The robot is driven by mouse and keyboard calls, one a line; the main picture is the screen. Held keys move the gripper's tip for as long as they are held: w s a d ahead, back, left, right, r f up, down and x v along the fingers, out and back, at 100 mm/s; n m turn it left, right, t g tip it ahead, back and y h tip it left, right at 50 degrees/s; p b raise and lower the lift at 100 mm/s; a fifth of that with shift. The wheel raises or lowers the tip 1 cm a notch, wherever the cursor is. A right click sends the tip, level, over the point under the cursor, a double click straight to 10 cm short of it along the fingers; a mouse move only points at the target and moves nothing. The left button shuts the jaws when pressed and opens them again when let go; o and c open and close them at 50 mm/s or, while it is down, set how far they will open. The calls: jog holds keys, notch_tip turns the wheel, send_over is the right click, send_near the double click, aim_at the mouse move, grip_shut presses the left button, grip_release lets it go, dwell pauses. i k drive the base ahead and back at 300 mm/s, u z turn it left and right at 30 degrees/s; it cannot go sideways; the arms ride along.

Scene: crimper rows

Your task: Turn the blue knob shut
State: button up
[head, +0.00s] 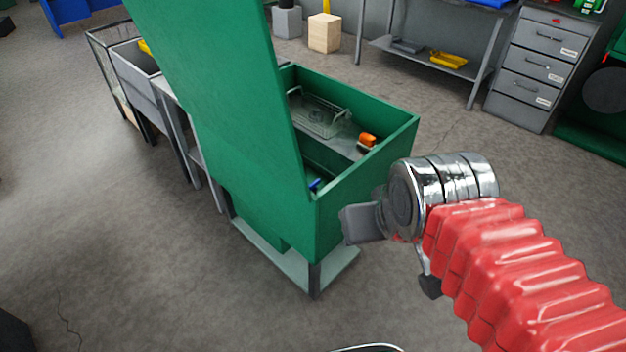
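A small blue part (314,184), which may be the blue knob, shows low inside the open green cabinet (358,182), near its front left inner corner. Only a little of it is visible over the cabinet wall, so I cannot tell how it is turned. My gripper (362,224), a grey end on a shiny metal wrist and red sleeved arm, is outside the cabinet, in front of its right side. It looks apart from the blue part. Its fingers are not clear enough to tell whether they are open or shut.
A tall green panel (225,90) stands up along the cabinet's left side. Inside are a clear tray with a wire handle (320,115) and an orange part (367,140). Grey drawers (538,68) and a shelf bench stand behind. The floor in front is clear.

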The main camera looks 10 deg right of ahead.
aim_at(313, 186)
jog(key=u, duration=0.05)
jog(key=i, duration=1)
jog(key=z, duration=0.05)
